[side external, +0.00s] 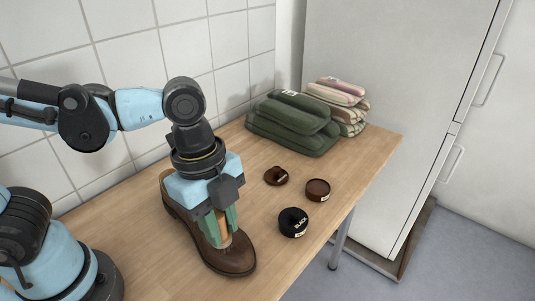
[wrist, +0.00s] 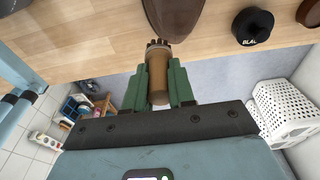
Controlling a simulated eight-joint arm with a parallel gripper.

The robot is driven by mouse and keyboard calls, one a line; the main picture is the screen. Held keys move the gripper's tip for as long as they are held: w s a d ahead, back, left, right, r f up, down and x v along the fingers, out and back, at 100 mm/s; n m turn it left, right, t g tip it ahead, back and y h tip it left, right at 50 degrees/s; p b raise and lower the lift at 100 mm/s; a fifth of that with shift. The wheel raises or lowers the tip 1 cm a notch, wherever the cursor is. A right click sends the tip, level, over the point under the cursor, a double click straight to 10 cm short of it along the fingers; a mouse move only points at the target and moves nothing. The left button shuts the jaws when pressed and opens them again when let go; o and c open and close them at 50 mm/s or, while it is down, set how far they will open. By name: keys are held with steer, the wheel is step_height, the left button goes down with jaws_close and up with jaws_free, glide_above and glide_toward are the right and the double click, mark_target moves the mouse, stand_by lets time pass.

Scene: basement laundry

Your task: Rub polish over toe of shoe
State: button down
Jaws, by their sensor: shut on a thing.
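A brown leather shoe (side external: 230,262) lies on the wooden table, its toe toward the front; part of its toe shows at the top of the wrist view (wrist: 174,16). My gripper (side external: 221,232) is over the front part of the shoe, its green fingers pointing down. The fingers are shut on a round wooden-handled brush (wrist: 158,74) with dark bristles at its tip. In the wrist view the bristles are at the shoe's edge; whether they touch it I cannot tell. My arm hides the middle of the shoe in the side view.
A black tin labelled BLACK (side external: 293,222), an open-looking brown tin (side external: 318,190) and a brown lid-like disc (side external: 276,176) stand right of the shoe. Folded green towels (side external: 290,122) and a striped stack (side external: 341,100) lie at the back. The table's right edge (side external: 350,205) is beyond the tins.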

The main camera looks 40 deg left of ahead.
mark_target(218, 215)
steer(key=shift+f, duration=1.6)
steer(key=shift+w+f, duration=0.6)
steer(key=shift+f, duration=0.25)
steer(key=shift+w+d, duration=0.1)
steer(key=shift+w, duration=1.4)
steer(key=s, duration=0.4)
steer(key=shift+f, duration=0.15)
step_height(218, 215, up, 2)
steer(key=shift+s+r, duration=0.15)
steer(key=shift+r, duration=3)
